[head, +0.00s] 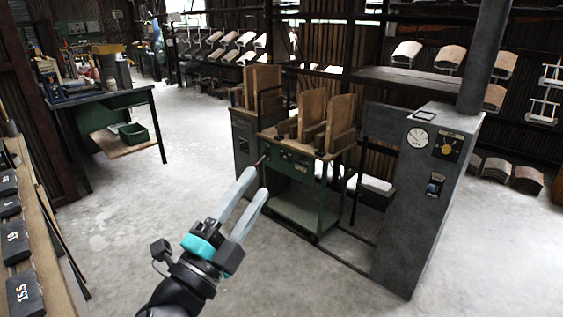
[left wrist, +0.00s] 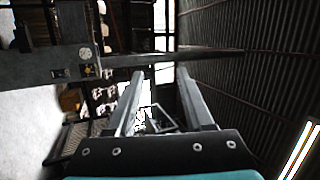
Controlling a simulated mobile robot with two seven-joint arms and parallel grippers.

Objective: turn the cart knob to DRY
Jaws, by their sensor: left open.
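The green cart (head: 300,212) stands in the middle of the head view, with upright wooden boards on top. Its dark green front panel (head: 292,166) carries small controls and labels. They are too small for me to tell the knob's setting or read DRY. My left gripper (head: 256,182) is open and empty, its two pale fingers pointing up toward the cart's left front. In the picture its tips lie just left of the panel; I cannot tell the remaining distance. The fingers also show in the left wrist view (left wrist: 158,72), with nothing between them. My right gripper is not in view.
A grey cabinet (head: 415,200) with a round gauge (head: 418,138), a yellow-plated dial (head: 448,145) and a tall pipe stands right of the cart. A green workbench (head: 110,105) is at the left, and a wooden shelf edge (head: 45,220) nearer. Floor between is clear.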

